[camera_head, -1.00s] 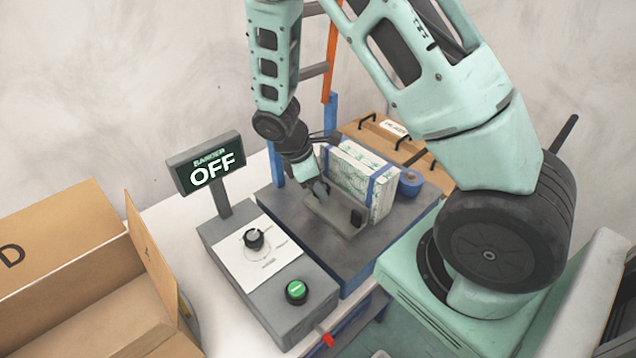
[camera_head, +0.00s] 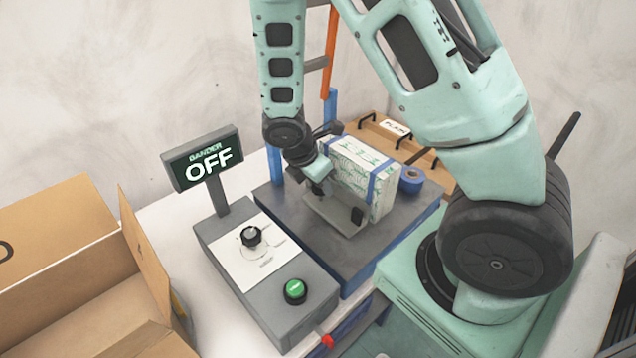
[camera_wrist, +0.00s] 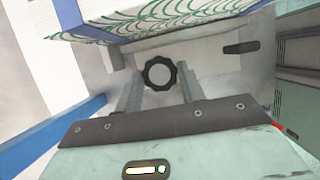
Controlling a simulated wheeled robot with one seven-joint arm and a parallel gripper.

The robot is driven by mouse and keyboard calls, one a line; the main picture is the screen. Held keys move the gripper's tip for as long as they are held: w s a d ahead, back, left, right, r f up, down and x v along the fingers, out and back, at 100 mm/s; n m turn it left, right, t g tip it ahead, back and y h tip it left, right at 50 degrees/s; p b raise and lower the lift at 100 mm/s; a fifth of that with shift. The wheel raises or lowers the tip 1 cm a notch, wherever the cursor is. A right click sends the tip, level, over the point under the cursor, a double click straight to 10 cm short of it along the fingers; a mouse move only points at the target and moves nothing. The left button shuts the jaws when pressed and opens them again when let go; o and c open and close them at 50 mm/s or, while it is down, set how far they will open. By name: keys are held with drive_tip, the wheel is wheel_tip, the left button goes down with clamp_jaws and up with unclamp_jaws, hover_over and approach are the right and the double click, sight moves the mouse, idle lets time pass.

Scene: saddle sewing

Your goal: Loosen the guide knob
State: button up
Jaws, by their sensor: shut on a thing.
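The guide knob (camera_wrist: 160,73) is a round, black-rimmed, lobed knob with a pale centre in the wrist view. It sits between the two fingertips of my gripper (camera_wrist: 158,88), which is shut on it. In the head view, my gripper (camera_head: 318,188) points down at the left end of the grey guide (camera_head: 335,217), and hides the knob there. The guide stands on a dark grey machine bed, in front of a white and green wrapped pack (camera_head: 362,178) with blue bands. A black block (camera_head: 357,215) is at the guide's right end.
A control box with a black dial (camera_head: 251,236) and a green button (camera_head: 295,291) stands left of the bed. A sign (camera_head: 202,160) behind it reads OFF. An open cardboard box (camera_head: 75,265) is at the left. A blue roll (camera_head: 412,180) lies right of the pack.

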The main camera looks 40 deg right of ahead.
idle(0.4)
drive_tip(key=o, duration=1)
drive_tip(key=shift+r, duration=0.1)
drive_tip(key=v, duration=1.7)
drive_tip(key=shift+s+a+r, duration=0.1)
drive_tip(key=shift+s+a, duration=0.05)
drive_tip(key=s+a+m+y, duration=0.1)
drive_tip(key=s+a+m, duration=0.2)
drive_tip(key=s+a, duration=0.2)
drive_tip(key=s+a+m+y, duration=0.2)
drive_tip(key=s+a+m, duration=0.2)
drive_tip(key=s, duration=0.3)
drive_tip(key=s+a+m+y, duration=0.2)
drive_tip(key=s+a+m, duration=0.1)
drive_tip(key=s+a, duration=0.3)
drive_tip(key=shift+s+a, duration=0.1)
drive_tip(key=shift+a, duration=0.45)
